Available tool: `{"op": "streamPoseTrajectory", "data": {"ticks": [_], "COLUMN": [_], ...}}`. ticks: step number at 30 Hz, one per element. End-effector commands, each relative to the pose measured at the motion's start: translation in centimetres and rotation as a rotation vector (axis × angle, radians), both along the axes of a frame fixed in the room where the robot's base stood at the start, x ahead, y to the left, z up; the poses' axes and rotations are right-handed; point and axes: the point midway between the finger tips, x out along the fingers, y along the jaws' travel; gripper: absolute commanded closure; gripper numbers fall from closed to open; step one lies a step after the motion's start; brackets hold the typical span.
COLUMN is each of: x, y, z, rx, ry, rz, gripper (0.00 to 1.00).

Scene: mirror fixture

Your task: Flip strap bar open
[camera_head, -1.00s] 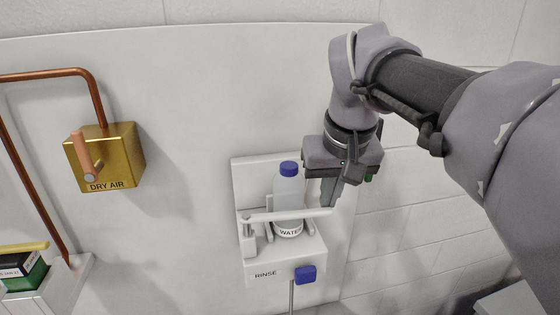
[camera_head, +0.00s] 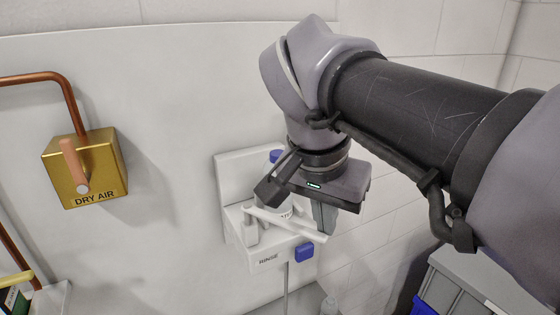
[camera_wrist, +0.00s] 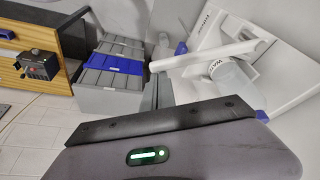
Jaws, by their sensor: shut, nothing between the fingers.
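The white strap bar (camera_head: 290,223) runs from a post at the left of the rinse holder (camera_head: 262,262). It angles toward the lower right, its free right end out from the holder's front; it also shows in the wrist view (camera_wrist: 205,57). The water bottle (camera_head: 277,156) stands upright in the holder, behind the bar, mostly hidden by my gripper's body; its clear body shows in the wrist view (camera_wrist: 232,75). My gripper (camera_head: 325,228) is shut and empty, pointing down beside the bar's free end. I cannot tell whether they touch.
A blue knob (camera_head: 304,252) is on the holder's front. A brass dry air box (camera_head: 85,168) with a copper lever is on the panel at left. Grey bins (camera_head: 470,285) stand at lower right. The wall between box and holder is clear.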

Motion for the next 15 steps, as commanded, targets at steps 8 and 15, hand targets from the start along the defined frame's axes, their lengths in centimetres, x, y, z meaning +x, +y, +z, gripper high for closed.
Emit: {"op": "streamPoseTrajectory", "data": {"ticks": [8, 15], "x": [-2.4, -2.6], "y": [2.1, 2.1], "z": [0.1, 0.0], "rx": [-0.001, 0.001], "ry": [0.001, 0.001], "rz": [-0.244, -0.265], "gripper": [1.0, 1.0]}}
